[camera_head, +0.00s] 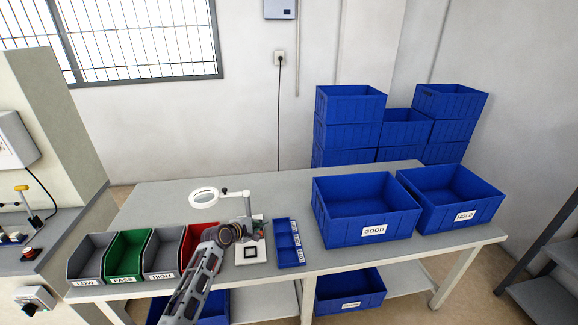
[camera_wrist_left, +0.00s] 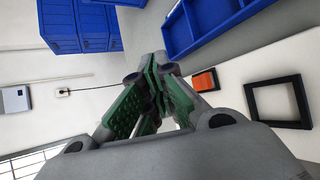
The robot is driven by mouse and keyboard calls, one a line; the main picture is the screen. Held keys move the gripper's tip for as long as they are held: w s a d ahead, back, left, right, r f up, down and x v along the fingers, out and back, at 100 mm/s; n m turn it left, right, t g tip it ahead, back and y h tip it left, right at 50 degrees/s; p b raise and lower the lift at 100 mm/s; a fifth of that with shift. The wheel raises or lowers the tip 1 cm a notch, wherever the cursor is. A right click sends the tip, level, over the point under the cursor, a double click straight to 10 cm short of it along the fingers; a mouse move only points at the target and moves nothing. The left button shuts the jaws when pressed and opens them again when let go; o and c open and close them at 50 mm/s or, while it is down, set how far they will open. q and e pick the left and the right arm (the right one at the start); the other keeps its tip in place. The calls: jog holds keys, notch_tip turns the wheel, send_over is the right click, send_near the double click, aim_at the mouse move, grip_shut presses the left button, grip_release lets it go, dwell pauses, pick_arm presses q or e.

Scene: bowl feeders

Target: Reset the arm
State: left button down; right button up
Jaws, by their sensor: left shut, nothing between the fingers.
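My left arm comes in from the bottom of the head view and reaches over the front of the table (camera_head: 330,252). My left gripper (camera_head: 246,222) is above the table, in front of the magnifier lamp (camera_head: 205,197). In the left wrist view its green-padded fingers (camera_wrist_left: 150,75) come together at the tips, with nothing seen between them. My right gripper is not in view.
Bins marked LOW (camera_head: 86,257), PASS (camera_head: 126,256) and HIGH (camera_head: 162,253), and a red bin (camera_head: 199,233), stand left. A blue divided tray (camera_head: 289,243) lies right of the gripper. Large GOOD (camera_head: 374,231) and HOLD (camera_head: 464,216) boxes stand farther right.

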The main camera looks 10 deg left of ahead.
pick_arm(q)
jog(key=shift+s+d+f+m, duration=0.15)
jog(key=shift+s+f+m, duration=0.15)
jog(key=shift+s, duration=0.2)
jog(key=s+d+f+m+g+y, duration=0.15)
jog(key=s+m, duration=0.25)
jog(key=s, duration=0.4)
jog(key=s+f+m+g, duration=0.25)
jog(key=s+m, duration=0.25)
jog(key=s, duration=0.3)
jog(key=s+a+r+m+g+y, duration=0.2)
jog(key=s+m, duration=0.3)
jog(key=s, duration=0.6)
jog(key=s+a+r+m+g+y, duration=0.15)
jog(key=s+m, duration=0.35)
jog(key=s, duration=0.7)
notch_tip(320, 180, down, 32)
jog(key=s+a+g, duration=0.1)
jog(key=s, duration=0.1)
jog(key=s+a+f, duration=0.2)
jog(key=s+f, duration=0.8)
jog(key=s, duration=0.1)
jog(key=s+a+f+g, duration=0.1)
jog(key=s+a+f, duration=0.2)
jog(key=s+f, duration=0.7)
jog(key=shift+s+a+f+m, duration=0.2)
jog(key=shift+s+f+m, duration=0.1)
jog(key=shift+s, duration=0.2)
